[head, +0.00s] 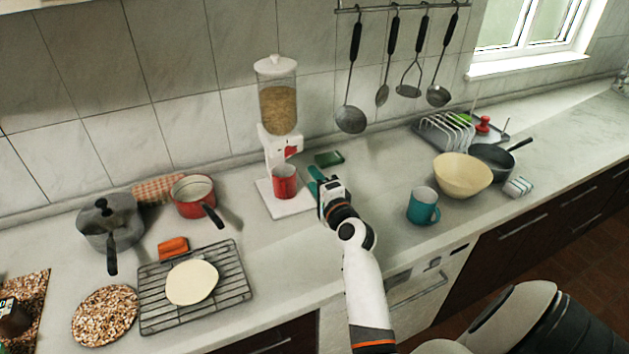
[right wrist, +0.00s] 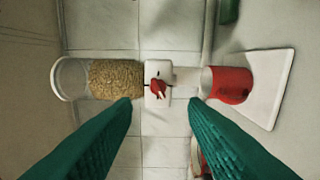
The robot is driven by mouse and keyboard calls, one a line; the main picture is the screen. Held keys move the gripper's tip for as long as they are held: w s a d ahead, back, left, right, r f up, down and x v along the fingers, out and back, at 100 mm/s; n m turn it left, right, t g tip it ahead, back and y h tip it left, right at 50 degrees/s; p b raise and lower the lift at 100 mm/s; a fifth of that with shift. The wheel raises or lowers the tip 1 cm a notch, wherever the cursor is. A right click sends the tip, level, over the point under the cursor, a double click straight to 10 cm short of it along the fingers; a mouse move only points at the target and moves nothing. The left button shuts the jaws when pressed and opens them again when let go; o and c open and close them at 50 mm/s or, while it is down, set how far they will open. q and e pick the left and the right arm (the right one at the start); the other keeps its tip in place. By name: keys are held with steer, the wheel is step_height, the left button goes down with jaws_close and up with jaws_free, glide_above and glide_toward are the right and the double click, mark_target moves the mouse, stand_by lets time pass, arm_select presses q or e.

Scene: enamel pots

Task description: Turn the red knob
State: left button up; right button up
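The red knob (head: 291,152) is on the front of a white dispenser (head: 277,138) with a clear hopper of grain. In the right wrist view the knob (right wrist: 158,89) shows near the middle, on a white block. My right gripper (head: 314,181) is to the right of the dispenser, with its teal fingers pointing towards it. In the right wrist view the fingers of my right gripper (right wrist: 161,101) are spread, with the knob beyond the gap, and nothing is held. A red mug (head: 285,182) stands on the dispenser's base under the outlet. My left gripper is not in view.
A green block (head: 329,158) lies behind my right gripper. A teal mug (head: 423,206) and a cream bowl (head: 462,176) stand to the right. A red pan (head: 193,196) and a wire rack (head: 237,284) are to the left. Utensils hang on the wall.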

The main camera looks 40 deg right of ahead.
mark_target(291, 154)
steer(key=o, duration=0.3)
steer(key=shift+n, duration=0.5)
steer(key=shift+o, duration=0.2)
steer(key=shift+w+d+n, duration=0.1)
steer(key=shift+w+n, duration=0.05)
steer(key=shift+n, duration=0.95)
steer(key=w+n, duration=0.4)
steer(key=n, duration=0.2)
steer(key=w+d+n, duration=0.1)
steer(key=w+n, duration=0.2)
steer(key=n, duration=0.4)
steer(key=w+n, duration=0.4)
steer(key=n, duration=0.3)
steer(key=shift+w+d+r+b, duration=0.15)
steer(key=shift+w+r+b, duration=0.05)
steer(key=shift+w+b, duration=0.15)
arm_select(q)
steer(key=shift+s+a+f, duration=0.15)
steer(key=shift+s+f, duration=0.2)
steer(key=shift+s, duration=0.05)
arm_select(e)
steer(key=shift+s, duration=0.1)
